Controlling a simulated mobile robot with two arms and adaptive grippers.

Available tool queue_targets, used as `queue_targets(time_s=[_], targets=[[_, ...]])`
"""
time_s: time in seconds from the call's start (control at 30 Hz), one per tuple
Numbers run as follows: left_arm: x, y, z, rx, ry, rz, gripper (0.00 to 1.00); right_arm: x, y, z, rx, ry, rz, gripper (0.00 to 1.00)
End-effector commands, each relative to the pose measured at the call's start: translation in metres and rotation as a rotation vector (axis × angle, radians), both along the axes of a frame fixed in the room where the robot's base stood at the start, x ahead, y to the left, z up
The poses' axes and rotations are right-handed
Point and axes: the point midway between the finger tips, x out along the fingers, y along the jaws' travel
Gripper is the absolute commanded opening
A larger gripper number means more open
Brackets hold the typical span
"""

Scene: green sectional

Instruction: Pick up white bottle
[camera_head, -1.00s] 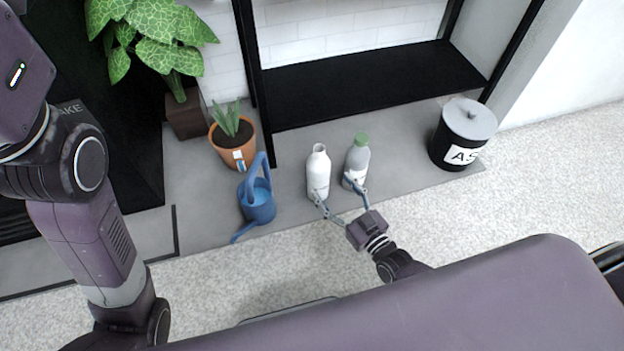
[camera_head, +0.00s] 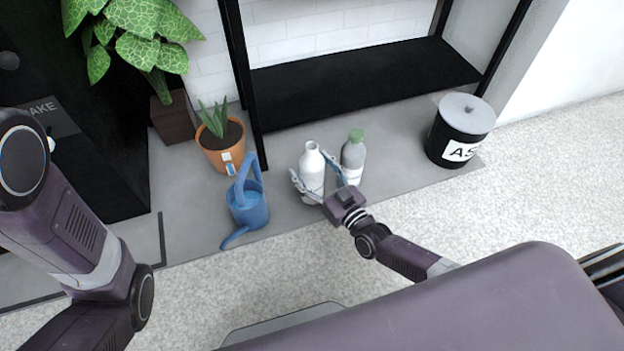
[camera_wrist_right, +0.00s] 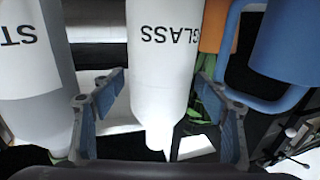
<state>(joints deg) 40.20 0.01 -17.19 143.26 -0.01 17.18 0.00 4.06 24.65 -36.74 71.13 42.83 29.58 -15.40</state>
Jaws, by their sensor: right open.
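The white bottle (camera_head: 312,180) stands upright on the grey slab, left of a grey bottle with a green cap (camera_head: 354,152). My right gripper (camera_head: 310,164) is open, with one finger on each side of the white bottle. In the right wrist view the white bottle (camera_wrist_right: 163,60), lettered "GLASS", appears upside down between the two spread fingers (camera_wrist_right: 160,105). Gaps show on both sides there, so the fingers look clear of it. My left arm comes in at the left, but its gripper is out of view.
A blue watering can (camera_head: 248,205) stands left of the white bottle. The grey bottle (camera_wrist_right: 35,75) is close beside one finger. A potted plant (camera_head: 222,155) and a black lidded bin (camera_head: 447,143) stand farther out. A black shelf (camera_head: 365,82) is behind.

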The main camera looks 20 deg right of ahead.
Motion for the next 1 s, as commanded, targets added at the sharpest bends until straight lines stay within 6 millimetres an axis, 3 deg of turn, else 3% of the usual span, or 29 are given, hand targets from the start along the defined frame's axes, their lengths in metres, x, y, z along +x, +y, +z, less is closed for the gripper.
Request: queue_targets(time_s=[0.13, 0.63, 1.0], targets=[[-0.0001, 0.0, 0.0007, 0.0, 0.0, 0.0, 0.64, -0.0002, 0.0, 0.0005, 0.0, 0.0, 0.0, 0.68], [-0.0003, -0.0001, 0.0005, 0.0, -0.001, 0.0, 0.64, -0.0005, -0.0003, -0.0001, 0.0, 0.001, 0.0, 0.13], [-0.0003, -0.0001, 0.0039, 0.0, -0.001, -0.001, 0.64, 0.0, -0.0003, 0.0056, 0.001, -0.002, -0.001, 0.11]])
